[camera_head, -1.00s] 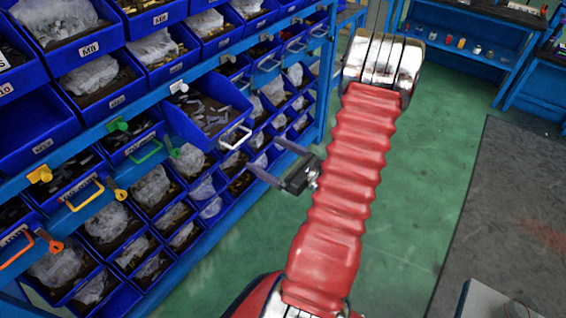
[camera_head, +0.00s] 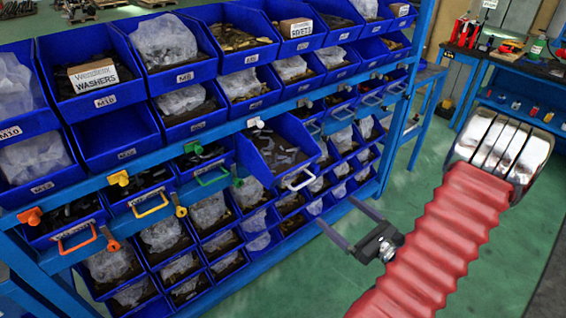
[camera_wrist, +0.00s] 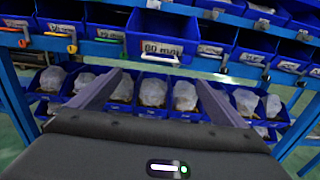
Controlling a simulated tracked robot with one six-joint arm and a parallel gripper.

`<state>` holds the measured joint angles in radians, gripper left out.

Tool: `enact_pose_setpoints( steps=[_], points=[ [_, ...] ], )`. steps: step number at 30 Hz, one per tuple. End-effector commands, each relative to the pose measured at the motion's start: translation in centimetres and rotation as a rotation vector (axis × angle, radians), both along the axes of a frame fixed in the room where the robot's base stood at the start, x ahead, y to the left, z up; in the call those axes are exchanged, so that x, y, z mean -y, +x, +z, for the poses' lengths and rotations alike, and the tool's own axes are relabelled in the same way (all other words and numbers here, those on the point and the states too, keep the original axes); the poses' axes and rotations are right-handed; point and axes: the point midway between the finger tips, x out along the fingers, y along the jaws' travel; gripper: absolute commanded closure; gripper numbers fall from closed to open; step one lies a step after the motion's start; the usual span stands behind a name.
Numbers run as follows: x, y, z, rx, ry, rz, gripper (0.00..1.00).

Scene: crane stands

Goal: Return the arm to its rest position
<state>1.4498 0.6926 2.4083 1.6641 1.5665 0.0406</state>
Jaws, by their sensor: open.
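My gripper (camera_head: 343,226) is open and empty, its two dark fingers spread apart. In the head view it is in front of the blue shelf rack, to the right of and below a pulled-out blue bin (camera_head: 279,160) with a white handle. My red ribbed arm stands to its right. In the wrist view both fingers of my gripper (camera_wrist: 160,95) point at the rack. The same bin (camera_wrist: 162,32) hangs above and beyond the fingertips, apart from them, and bagged parts in lower bins show between them.
The blue rack (camera_head: 110,183) holds several rows of blue bins. Yellow (camera_head: 150,206), green and orange handles stick out at its left. A blue workbench (camera_head: 520,110) stands at the back right. Green floor (camera_head: 285,280) is clear around my gripper.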

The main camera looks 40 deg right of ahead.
Motion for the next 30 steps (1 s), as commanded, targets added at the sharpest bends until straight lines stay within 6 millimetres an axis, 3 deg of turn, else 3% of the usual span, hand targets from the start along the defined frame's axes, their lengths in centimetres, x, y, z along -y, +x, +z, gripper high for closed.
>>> enact_pose_setpoints(
  steps=[8, 11, 18, 30],
  points=[
    [0.0, 0.0, -0.3, -0.012, -0.002, 0.001, 0.04],
    [-1.1, -0.1, -1.1, -0.045, -0.006, 0.042, 0.04],
    [-6.0, -1.2, -3.2, -0.153, -0.049, 0.244, 0.04],
    [-15.2, -3.3, -2.9, -0.347, -0.39, 0.771, 0.04]
  ],
)
